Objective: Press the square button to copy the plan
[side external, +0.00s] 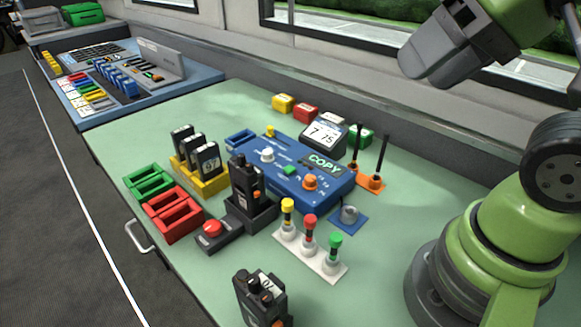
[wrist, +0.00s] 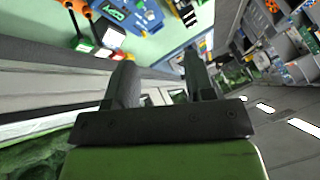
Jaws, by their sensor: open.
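A blue console box (side external: 275,183) stands mid-table in the side view. The display also shows upside down at the top of the wrist view (wrist: 115,12); I cannot make out the square button there. My gripper (side external: 418,70) is high at the upper right, well away from the console and touching nothing. In the wrist view its two fingers (wrist: 160,75) are apart with nothing between them.
Two upright black rods on an orange base (side external: 370,180) stand right of the console. A plate with yellow, red and green levers (side external: 310,255), a radio in a dock (side external: 246,190) and a round red button (side external: 212,228) are in front. A tilted card display (side external: 323,135) is behind.

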